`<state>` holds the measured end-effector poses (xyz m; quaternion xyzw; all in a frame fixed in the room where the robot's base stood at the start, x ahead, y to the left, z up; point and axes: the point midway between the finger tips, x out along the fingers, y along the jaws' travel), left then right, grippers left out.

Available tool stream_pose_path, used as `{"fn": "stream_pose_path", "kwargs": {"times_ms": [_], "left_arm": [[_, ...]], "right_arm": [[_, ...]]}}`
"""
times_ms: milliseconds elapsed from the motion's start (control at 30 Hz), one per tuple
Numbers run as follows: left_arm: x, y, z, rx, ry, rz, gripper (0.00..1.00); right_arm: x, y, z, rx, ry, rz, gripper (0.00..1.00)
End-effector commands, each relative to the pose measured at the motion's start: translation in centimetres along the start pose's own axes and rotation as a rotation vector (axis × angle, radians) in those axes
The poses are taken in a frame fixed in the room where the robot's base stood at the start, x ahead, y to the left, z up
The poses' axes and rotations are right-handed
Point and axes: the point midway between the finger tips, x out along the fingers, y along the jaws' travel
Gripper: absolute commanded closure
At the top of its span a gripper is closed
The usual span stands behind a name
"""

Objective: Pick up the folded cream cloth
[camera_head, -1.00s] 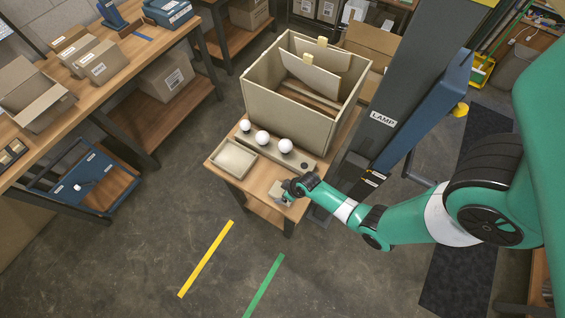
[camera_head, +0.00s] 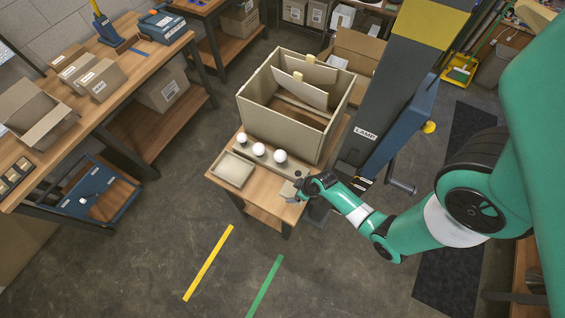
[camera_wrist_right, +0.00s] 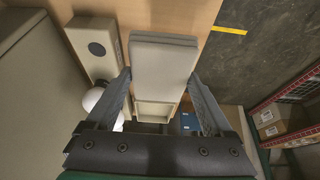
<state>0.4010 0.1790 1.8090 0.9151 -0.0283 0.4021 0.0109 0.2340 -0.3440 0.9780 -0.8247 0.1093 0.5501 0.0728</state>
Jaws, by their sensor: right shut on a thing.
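The folded cream cloth (camera_wrist_right: 164,62) is a flat, layered pad between the fingers of my right gripper (camera_wrist_right: 160,77) in the right wrist view. A finger presses against each side of it. In the head view the cloth (camera_head: 287,190) is small and partly hidden by my right gripper (camera_head: 299,191), at the near right corner of the small wooden table (camera_head: 252,201). I cannot tell whether the cloth is clear of the tabletop. My left gripper is not in view.
On the small table are a shallow beige tray (camera_head: 232,170), a holder with white bulbs (camera_head: 280,156), and a large open box with dividers (camera_head: 268,116). A column marked LAMP (camera_head: 376,120) stands right of the table. Floor in front is clear.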

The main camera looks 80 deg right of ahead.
Motion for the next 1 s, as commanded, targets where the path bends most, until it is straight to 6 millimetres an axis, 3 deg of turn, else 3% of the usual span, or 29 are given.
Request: {"fn": "stream_pose_path", "kwargs": {"times_ms": [33,233,433,733,767,1000], "left_arm": [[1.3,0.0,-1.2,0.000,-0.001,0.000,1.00],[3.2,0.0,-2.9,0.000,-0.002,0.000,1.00],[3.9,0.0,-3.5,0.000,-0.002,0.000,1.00],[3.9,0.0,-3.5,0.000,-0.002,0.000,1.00],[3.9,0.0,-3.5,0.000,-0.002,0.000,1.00],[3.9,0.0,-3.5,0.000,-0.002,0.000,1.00]], "right_arm": [[-2.0,0.8,1.1,0.017,-0.005,0.003,0.67],[-5.0,2.8,4.1,0.013,-0.002,0.002,0.67],[-5.9,3.5,5.4,0.005,-0.002,0.001,0.67],[-5.8,3.6,5.6,0.001,-0.001,0.000,0.67],[-5.8,3.6,5.6,0.001,-0.001,0.000,0.17],[-5.8,3.6,5.6,0.001,-0.001,0.000,0.58]]}}
